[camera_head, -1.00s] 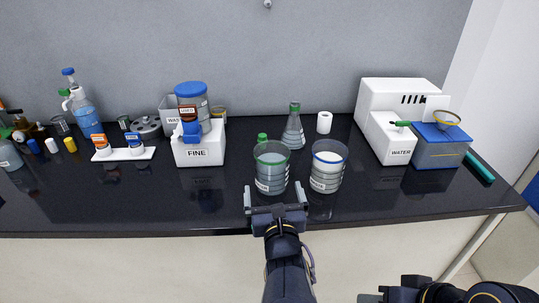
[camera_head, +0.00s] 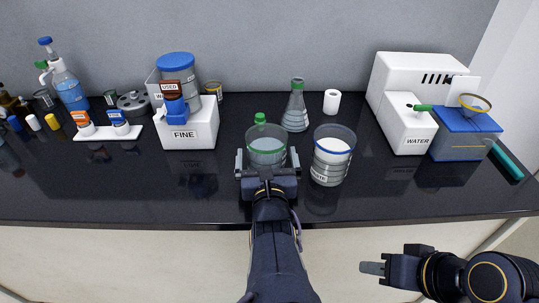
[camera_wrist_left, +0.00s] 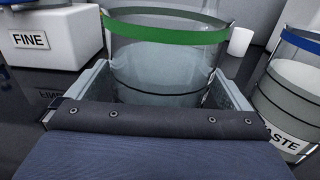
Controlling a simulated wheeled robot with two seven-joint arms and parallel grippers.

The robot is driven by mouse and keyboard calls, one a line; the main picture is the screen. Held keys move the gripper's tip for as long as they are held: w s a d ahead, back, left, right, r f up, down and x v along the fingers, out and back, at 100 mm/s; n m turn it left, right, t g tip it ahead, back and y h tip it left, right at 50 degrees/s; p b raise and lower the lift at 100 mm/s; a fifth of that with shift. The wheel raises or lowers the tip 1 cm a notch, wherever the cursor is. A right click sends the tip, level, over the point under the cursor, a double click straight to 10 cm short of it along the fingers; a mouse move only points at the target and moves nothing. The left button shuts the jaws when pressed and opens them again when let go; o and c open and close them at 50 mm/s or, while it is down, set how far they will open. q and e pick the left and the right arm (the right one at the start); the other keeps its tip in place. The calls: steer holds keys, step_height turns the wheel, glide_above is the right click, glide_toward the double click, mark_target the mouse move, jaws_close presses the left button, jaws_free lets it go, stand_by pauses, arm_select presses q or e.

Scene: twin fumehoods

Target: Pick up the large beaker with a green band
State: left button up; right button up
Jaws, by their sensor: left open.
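The large beaker with a green band (camera_head: 267,142) stands upright on the black bench and is clear with pale contents. It fills the middle of the left wrist view (camera_wrist_left: 165,65), its green band near the rim. My left gripper (camera_head: 267,167) is open, with one finger on each side of the beaker. In the left wrist view small gaps show between the fingers and the glass. The beaker's lower front is hidden by the gripper. My right gripper (camera_head: 372,268) is low at the right, in front of the bench and away from the beaker; its jaws are seen edge-on.
A blue-banded waste beaker (camera_head: 332,155) stands close on the right. A green-stoppered flask (camera_head: 296,108) and a white roll (camera_head: 332,102) stand behind. The FINE box (camera_head: 190,130) is at left, the WATER unit (camera_head: 408,125) at right. The front bench strip is clear.

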arm_select(q)
steer(key=c, duration=1.4)
steer(key=shift+r, duration=0.1)
steer(key=shift+r, duration=0.1)
arm_select(e)
steer(key=shift+r, duration=0.1)
